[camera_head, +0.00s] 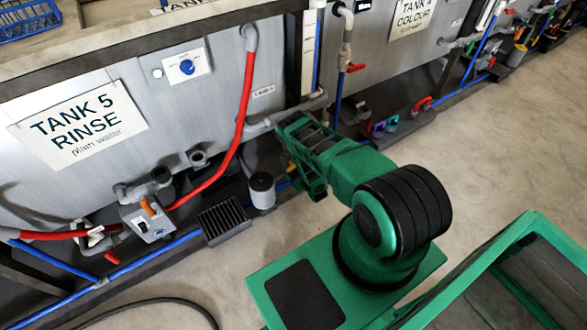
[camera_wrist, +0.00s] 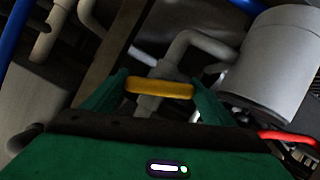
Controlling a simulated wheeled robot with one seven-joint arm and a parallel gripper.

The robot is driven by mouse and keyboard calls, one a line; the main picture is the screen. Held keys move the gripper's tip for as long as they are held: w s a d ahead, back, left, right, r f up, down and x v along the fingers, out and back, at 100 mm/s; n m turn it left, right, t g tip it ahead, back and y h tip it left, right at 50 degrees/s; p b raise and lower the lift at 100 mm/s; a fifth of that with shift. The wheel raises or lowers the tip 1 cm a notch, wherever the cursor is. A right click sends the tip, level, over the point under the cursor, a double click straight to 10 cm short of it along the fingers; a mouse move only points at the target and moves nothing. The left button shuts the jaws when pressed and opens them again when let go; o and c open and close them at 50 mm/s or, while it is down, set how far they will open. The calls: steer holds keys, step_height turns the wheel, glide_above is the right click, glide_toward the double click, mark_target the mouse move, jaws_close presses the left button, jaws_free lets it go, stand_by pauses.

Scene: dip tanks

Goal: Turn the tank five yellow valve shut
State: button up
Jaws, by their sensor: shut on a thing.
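The yellow valve handle (camera_wrist: 160,90) lies across a grey pipe fitting in the wrist view, roughly level in the picture. My gripper (camera_wrist: 159,84) has one green finger at each end of the handle and is shut on it. In the head view my green arm reaches to the lower right side of tank five (camera_head: 215,85), marked by the sign "TANK 5 RINSE" (camera_head: 80,125).
A grey cylinder (camera_wrist: 270,62) stands close on the right in the wrist view, with a red handle (camera_wrist: 287,137) below it. A red hose (camera_head: 240,115), a switch box (camera_head: 150,218) and a black grate (camera_head: 225,220) are left of my arm.

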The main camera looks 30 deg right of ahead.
steer(key=shift+m+y, duration=1)
steer(key=shift+m, duration=0.5)
steer(key=o, duration=1)
steer(key=shift+o, duration=0.2)
steer(key=v, duration=1)
steer(key=shift+s, duration=0.35)
steer(key=shift+r, duration=0.15)
